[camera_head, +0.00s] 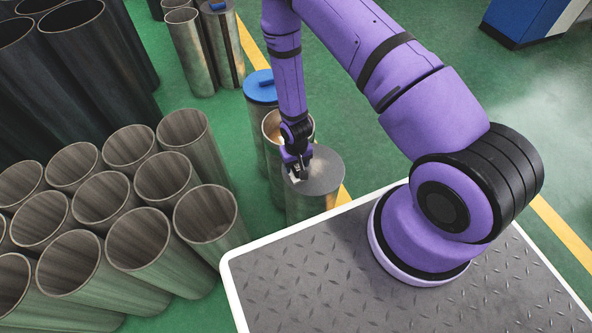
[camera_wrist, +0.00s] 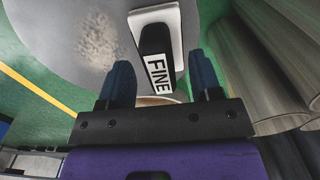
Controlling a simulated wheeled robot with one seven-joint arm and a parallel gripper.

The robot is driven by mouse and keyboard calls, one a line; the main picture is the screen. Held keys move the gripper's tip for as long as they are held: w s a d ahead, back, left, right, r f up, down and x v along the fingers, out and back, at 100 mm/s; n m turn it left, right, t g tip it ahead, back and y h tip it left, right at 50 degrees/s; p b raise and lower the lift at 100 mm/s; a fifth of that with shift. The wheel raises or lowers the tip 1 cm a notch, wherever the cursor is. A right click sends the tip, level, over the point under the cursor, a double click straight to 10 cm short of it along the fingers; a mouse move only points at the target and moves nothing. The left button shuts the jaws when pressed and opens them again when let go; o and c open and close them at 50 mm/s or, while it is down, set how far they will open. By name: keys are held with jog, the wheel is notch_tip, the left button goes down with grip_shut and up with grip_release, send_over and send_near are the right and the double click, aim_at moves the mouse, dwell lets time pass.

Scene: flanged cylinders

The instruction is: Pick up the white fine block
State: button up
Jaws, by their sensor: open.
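The white fine block (camera_wrist: 157,48) has a white base, a black raised part and a white label reading "FINE". It lies on the round grey top of a cylinder (camera_head: 325,172). In the head view only a small white bit of the block (camera_head: 295,179) shows under my gripper (camera_head: 296,168). In the wrist view my gripper (camera_wrist: 162,80) is open, one finger on each side of the labelled end of the block. Gaps show between the fingers and the block. I cannot tell the height of the fingertips above the top.
Many open cylinders (camera_head: 139,240) crowd the left. My grey platform fills the front right. Green floor (camera_head: 350,120) is clear to the right of the cylinder.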

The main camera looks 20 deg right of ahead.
jog(key=shift+f, duration=0.65)
jog(key=shift+c, duration=0.4)
grip_shut()
jog(key=shift+r, duration=0.15)
jog(key=shift+r, duration=0.5)
jog(key=shift+s+r, duration=0.25)
jog(key=shift+r, duration=0.35)
jog(key=shift+s+r, duration=0.25)
jog(key=shift+r, duration=0.35)
jog(key=s+r, duration=0.1)
jog(key=s, duration=1.4)
jog(key=shift+r, duration=0.2)
